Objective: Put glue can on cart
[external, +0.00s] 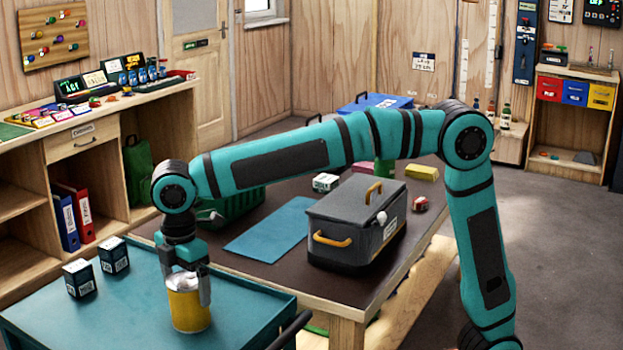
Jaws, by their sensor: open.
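A yellow can with a whitish top (189,308), likely the glue can, stands upright at the teal top of the cart (130,325). It appears to rest on the cart's surface, near its right side. My gripper (187,283) points down over the can, with its fingers on either side of the can's upper part. The jaws are open. Whether a finger touches the can cannot be told from this view.
Two dark blue and white boxes (80,278) stand on the cart left of the can. A dark table (285,275) behind holds a grey toolbox with yellow handles (356,225), a blue mat (270,230) and a green crate (232,206). A dark cart handle (290,330) is at front right.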

